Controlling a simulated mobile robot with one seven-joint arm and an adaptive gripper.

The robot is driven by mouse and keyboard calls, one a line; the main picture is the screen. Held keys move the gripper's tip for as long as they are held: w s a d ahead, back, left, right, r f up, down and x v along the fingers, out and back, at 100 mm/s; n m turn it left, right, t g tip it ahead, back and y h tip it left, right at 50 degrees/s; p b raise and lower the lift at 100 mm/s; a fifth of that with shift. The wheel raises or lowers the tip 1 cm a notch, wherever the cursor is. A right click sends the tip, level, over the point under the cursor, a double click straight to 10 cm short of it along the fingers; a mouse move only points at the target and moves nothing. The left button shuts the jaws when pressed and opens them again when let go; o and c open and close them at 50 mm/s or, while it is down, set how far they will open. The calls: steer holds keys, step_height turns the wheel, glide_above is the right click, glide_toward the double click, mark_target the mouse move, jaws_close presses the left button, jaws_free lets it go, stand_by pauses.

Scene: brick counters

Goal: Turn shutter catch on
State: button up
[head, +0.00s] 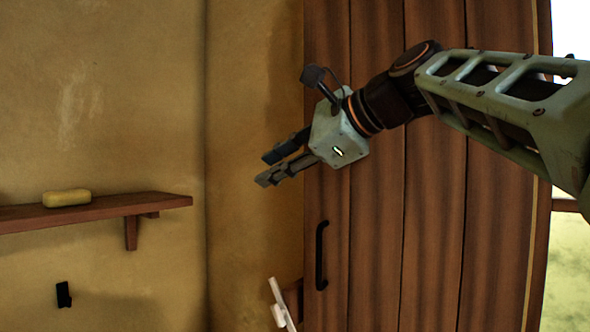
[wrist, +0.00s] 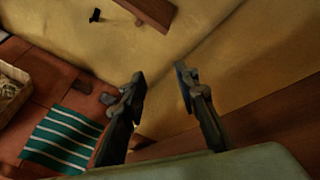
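My gripper (head: 267,169) is in front of the wall corner, left of the wooden shutter (head: 435,240). In the wrist view, my gripper (wrist: 162,80) is open, with its fingers apart and nothing between them. A black upright handle (head: 321,255) is on the shutter's left side, below my gripper. A small black fitting (head: 63,295) is on the wall below the shelf; it also shows in the wrist view (wrist: 95,15). I cannot tell which part is the shutter catch. A white lever-like piece (head: 281,305) stands at the bottom, cut off by the frame.
A wooden shelf (head: 110,210) holds a yellow block (head: 66,198) on the left wall. In the wrist view, a green striped cloth (wrist: 62,140) lies on the reddish counter (wrist: 30,60), near a basket (wrist: 15,85). The air around my gripper looks clear.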

steer(key=shift+f, duration=0.15)
steer(key=c, duration=0.8)
steer(key=a+f+n+g+h, duration=0.1)
steer(key=f+h, duration=0.1)
steer(key=f, duration=0.4)
steer(key=w+a+f+n+g+h+b, duration=0.1)
steer(key=a+f+n+h, duration=0.1)
steer(key=f, duration=0.5)
steer(key=w+a+f+n+g+h, duration=0.1)
steer(key=f+n+h, duration=0.1)
steer(key=f, duration=0.5)
steer(key=shift+w+a+f+b, duration=0.1)
steer(key=shift+a+f+b, duration=0.1)
steer(key=shift+a+b, duration=0.15)
jaws_close()
steer(key=n+t+h+b, duration=0.4)
steer(key=n+t+h, duration=0.5)
steer(key=n+h, duration=1.3)
glide_toward(281, 314)
steer(key=a+f+n+y, duration=0.3)
steer(key=f, duration=0.3)
steer(key=s+d+r+p+x, duration=0.1)
steer(key=s+x, duration=0.1)
steer(key=x, duration=0.9)
steer(key=shift+d, duration=0.35)
